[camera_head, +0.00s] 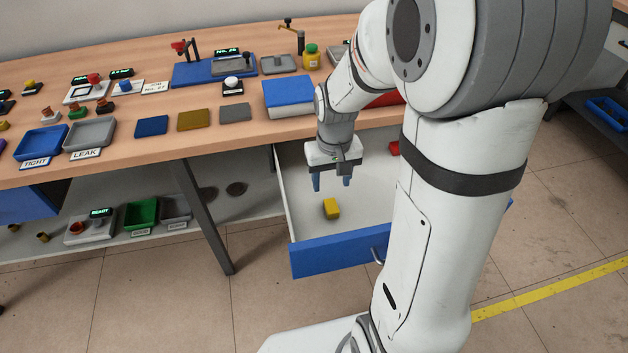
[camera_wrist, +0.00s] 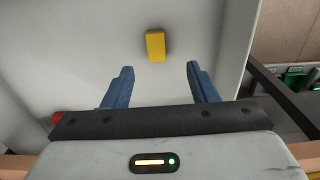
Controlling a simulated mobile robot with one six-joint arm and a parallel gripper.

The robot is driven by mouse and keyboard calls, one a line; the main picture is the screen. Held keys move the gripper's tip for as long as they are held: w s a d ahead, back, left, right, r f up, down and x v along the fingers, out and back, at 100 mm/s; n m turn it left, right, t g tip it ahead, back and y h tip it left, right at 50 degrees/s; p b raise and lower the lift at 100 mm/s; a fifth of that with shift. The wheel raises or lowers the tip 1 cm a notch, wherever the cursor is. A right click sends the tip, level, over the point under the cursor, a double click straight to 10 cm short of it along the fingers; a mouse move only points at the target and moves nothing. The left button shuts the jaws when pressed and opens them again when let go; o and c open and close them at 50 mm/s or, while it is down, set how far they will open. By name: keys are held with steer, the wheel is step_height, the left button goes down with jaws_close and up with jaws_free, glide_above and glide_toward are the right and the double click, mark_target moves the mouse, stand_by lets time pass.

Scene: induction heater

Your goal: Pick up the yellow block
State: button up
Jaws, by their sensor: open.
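The yellow block (camera_head: 331,208) lies on the white floor of an open drawer with a blue front (camera_head: 330,253). In the wrist view the yellow block (camera_wrist: 155,46) is beyond the fingertips, roughly centred between them. My gripper (camera_head: 332,183) points down into the drawer, above the block and apart from it. Its two blue fingers are spread with nothing between them, as the wrist view also shows at my gripper (camera_wrist: 160,68).
A red object (camera_head: 394,148) lies at the drawer's right rear, partly hidden by my arm. The workbench (camera_head: 150,180) above carries a blue-topped box (camera_head: 288,95), trays (camera_head: 90,134) and coloured pads. A dark table leg (camera_head: 205,215) stands left of the drawer. The drawer floor around the block is clear.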

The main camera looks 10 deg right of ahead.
mark_target(332, 206)
steer(key=f, duration=0.3)
steer(key=f+b, duration=0.1)
steer(key=f, duration=0.2)
steer(key=f+b, duration=0.1)
steer(key=f, duration=0.3)
steer(key=shift+w+d, duration=0.35)
steer(key=shift+w, duration=0.05)
steer(key=c, duration=1.1)
